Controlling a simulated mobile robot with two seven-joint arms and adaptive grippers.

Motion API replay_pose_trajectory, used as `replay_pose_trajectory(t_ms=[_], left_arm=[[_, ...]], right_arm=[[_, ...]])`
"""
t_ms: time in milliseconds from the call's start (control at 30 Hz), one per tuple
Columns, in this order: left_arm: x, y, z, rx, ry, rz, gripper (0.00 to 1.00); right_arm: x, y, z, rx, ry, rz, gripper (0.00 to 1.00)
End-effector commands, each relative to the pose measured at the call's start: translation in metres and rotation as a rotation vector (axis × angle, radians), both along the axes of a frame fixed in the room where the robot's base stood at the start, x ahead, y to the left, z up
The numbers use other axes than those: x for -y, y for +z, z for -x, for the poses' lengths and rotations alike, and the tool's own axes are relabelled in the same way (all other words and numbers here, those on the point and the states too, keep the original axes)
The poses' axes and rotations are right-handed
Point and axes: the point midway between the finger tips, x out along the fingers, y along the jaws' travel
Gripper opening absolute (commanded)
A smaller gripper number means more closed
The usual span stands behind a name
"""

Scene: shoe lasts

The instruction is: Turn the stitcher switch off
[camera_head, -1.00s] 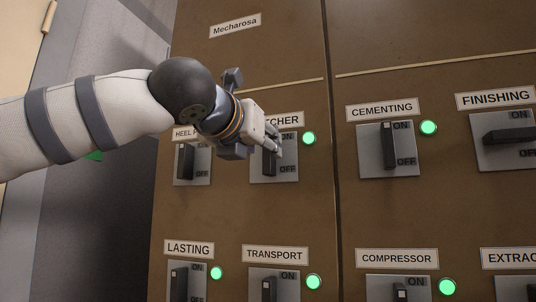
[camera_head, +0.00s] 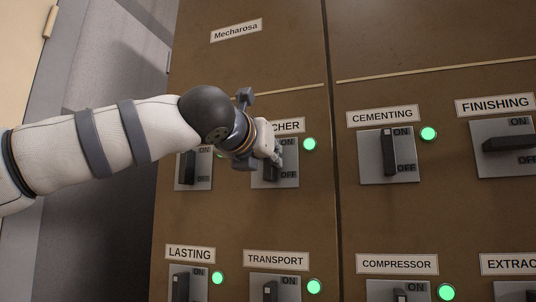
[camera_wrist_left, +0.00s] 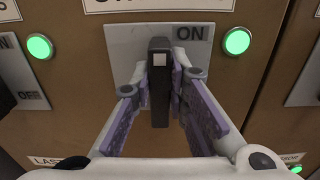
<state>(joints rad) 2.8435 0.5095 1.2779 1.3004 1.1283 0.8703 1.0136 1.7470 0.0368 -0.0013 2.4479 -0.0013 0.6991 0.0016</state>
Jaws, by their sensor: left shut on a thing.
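The stitcher switch is a black handle (camera_wrist_left: 160,100) on a grey plate (camera_head: 289,181), under a label (camera_head: 289,126) of which only "CHER" shows in the head view. The handle stands upright, with its white mark at the upper end beside ON. Its green lamp (camera_head: 310,144) is lit and also shows in the left wrist view (camera_wrist_left: 237,41). My left gripper (camera_head: 276,158) is at the switch, its purple-padded fingers on either side of the handle and shut on it. The fingers and wrist hide part of the handle in the head view. My right gripper is not in view.
My left forearm partly covers the heel switch (camera_head: 188,172) at left. The cementing switch (camera_head: 390,150) is at right, upright with a lit lamp (camera_head: 428,134). The finishing handle (camera_head: 507,144) lies sideways. Lasting (camera_head: 180,287), transport (camera_head: 270,290) and compressor (camera_head: 400,296) switches sit below.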

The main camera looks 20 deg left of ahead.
Motion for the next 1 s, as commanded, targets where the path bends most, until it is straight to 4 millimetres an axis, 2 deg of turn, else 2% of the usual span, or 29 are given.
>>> replay_pose_trajectory(t_ms=[267,533,1000], left_arm=[[0.002,0.010,0.007,0.014,0.001,-0.130,0.00],[0.004,0.010,0.008,0.024,0.003,-0.371,0.00],[0.008,-0.002,0.001,0.030,0.000,-0.818,0.00]], right_arm=[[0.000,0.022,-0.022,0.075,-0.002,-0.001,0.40],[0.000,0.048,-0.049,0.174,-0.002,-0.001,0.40],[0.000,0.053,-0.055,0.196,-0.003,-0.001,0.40]])
